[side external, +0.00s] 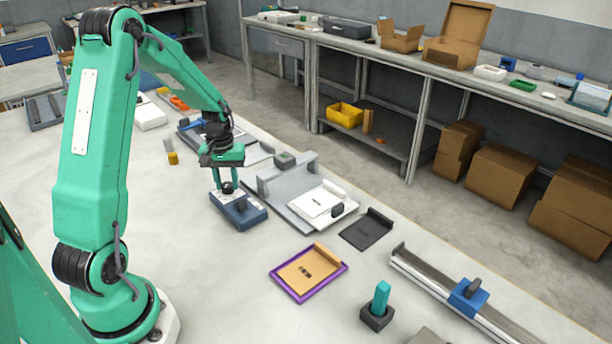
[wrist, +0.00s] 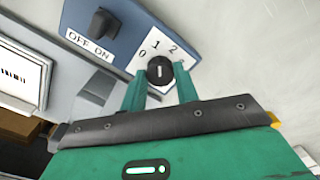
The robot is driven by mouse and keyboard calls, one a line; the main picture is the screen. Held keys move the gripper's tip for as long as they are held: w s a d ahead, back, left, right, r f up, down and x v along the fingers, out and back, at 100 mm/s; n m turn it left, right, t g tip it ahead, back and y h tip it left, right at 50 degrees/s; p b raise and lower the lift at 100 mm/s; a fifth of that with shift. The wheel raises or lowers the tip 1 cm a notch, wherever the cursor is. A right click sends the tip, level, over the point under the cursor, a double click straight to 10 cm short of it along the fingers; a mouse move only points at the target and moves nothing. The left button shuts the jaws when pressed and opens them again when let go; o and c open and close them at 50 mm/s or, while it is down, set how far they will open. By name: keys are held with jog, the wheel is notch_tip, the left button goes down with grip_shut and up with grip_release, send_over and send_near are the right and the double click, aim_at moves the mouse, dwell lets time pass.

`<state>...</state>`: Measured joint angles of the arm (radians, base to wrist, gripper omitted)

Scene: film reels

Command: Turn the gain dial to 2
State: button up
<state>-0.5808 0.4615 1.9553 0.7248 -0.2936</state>
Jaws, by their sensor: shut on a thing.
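The gain dial is a black round knob (wrist: 160,70) with a white mark, on a white plate (wrist: 150,50) numbered 0, 1, 2. Its mark points roughly up the picture, nearest the 1. The plate sits on a blue box (side external: 240,213), which also shows in the wrist view (wrist: 135,20). My green gripper (wrist: 160,88) is shut on the dial, one finger on each side. In the side view my gripper (side external: 227,184) reaches straight down onto the dial (side external: 228,188). Any number past 2 is not readable.
A black switch (wrist: 103,24) beside an OFF ON label (wrist: 90,46) is on the same box. A grey fixture (side external: 275,197) with a white plate stands close to the right. A purple-edged tray (side external: 283,284) and a teal peg in a dark block (side external: 377,316) lie nearer the camera.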

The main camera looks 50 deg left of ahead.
aim_at(227, 185)
jog(key=m, duration=0.3)
jog(key=shift+m, duration=2.3)
jog(key=o, duration=1)
jog(key=shift+c, duration=0.2)
jog(key=shift+r, duration=0.1)
jog(key=shift+r, duration=3.85)
